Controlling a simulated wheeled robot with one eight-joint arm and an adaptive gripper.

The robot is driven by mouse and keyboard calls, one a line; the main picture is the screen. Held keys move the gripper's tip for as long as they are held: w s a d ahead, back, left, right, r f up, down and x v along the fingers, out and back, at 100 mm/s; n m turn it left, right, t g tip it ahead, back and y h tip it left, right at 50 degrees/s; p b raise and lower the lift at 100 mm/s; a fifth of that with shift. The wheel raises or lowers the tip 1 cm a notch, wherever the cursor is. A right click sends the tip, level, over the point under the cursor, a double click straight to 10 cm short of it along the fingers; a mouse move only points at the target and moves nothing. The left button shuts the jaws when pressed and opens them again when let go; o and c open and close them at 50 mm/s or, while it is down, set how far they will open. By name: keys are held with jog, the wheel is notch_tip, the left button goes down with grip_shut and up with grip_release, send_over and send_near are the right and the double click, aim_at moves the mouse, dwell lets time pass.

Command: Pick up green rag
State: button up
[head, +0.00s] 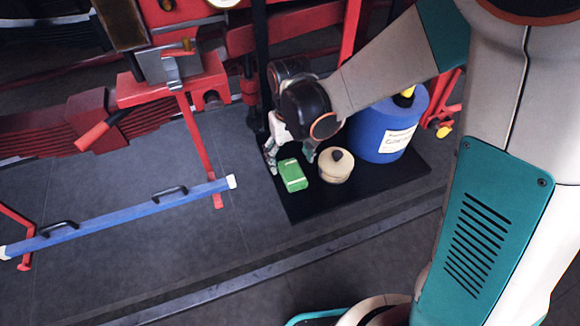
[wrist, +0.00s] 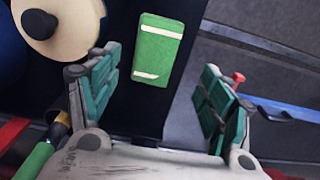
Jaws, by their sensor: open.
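The green rag (head: 293,175) is a small green block-like bundle with white stripes. It lies on a black mat (head: 390,187) on the floor. In the wrist view the green rag (wrist: 158,50) lies ahead of my gripper, between the lines of its two fingers. My gripper (head: 292,163) is open and empty close to the rag. In the wrist view my gripper's (wrist: 158,100) green-padded fingers stand wide apart, and the rag is beyond them, with no contact visible.
A cream round pot with a dark knob (head: 336,165) stands just right of the rag. A blue container with a label (head: 386,128) stands behind it. A blue bar with handles (head: 120,215) is at the left. Red machinery (head: 170,85) lines the back.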

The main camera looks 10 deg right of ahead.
aim_at(292, 172)
jog(key=f, duration=0.2)
jog(key=f+b, duration=0.2)
jog(key=f, duration=0.1)
jog(key=shift+d+f, duration=0.3)
jog(key=shift+f, duration=0.05)
jog(key=c, duration=1.1)
